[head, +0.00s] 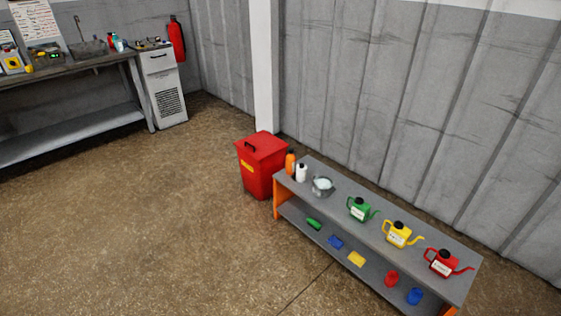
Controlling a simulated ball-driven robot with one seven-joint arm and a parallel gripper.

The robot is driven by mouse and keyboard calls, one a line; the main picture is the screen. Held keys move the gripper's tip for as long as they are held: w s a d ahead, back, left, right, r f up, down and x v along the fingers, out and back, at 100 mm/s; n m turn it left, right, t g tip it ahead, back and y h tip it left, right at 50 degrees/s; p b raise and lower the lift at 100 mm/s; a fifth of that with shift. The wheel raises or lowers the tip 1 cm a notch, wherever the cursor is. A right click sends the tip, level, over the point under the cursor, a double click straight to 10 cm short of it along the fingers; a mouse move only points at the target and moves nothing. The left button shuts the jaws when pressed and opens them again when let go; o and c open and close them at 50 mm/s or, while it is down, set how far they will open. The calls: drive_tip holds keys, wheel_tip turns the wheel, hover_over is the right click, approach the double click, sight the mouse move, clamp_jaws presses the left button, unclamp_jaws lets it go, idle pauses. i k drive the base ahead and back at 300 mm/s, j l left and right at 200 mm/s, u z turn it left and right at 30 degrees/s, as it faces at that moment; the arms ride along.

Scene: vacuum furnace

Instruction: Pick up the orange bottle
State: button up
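The orange bottle (290,162) stands upright with a dark cap at the far left end of the low grey bench's top. A white bottle (302,172) with a dark cap stands close beside it on the right and covers part of it. The red bin stands just to its left, off the bench. My gripper is not in this view.
The bench (335,205) also carries a grey bowl (323,187) and green (359,210), yellow (398,234) and red (443,263) cans with spouts. Small items lie on its lower shelf. The red bin (262,165) stands by the wall. A workbench (75,125) is at upper left. Open floor lies left.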

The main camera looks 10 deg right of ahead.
sight(290, 159)
drive_tip(key=i+j+u, duration=0.25)
drive_tip(key=i, duration=0.6)
drive_tip(key=i+u, duration=0.25)
drive_tip(key=i, duration=0.65)
drive_tip(key=i+z, duration=0.15)
drive_tip(key=i, duration=0.35)
drive_tip(key=i+j+z, duration=0.15)
drive_tip(key=i, duration=0.35)
drive_tip(key=i+j+z, duration=0.1)
drive_tip(key=i, duration=0.4)
drive_tip(key=i+j+z, duration=0.15)
drive_tip(key=i, duration=0.3)
drive_tip(key=i+j+z, duration=0.15)
drive_tip(key=i+j, duration=0.2)
drive_tip(key=i, duration=0.1)
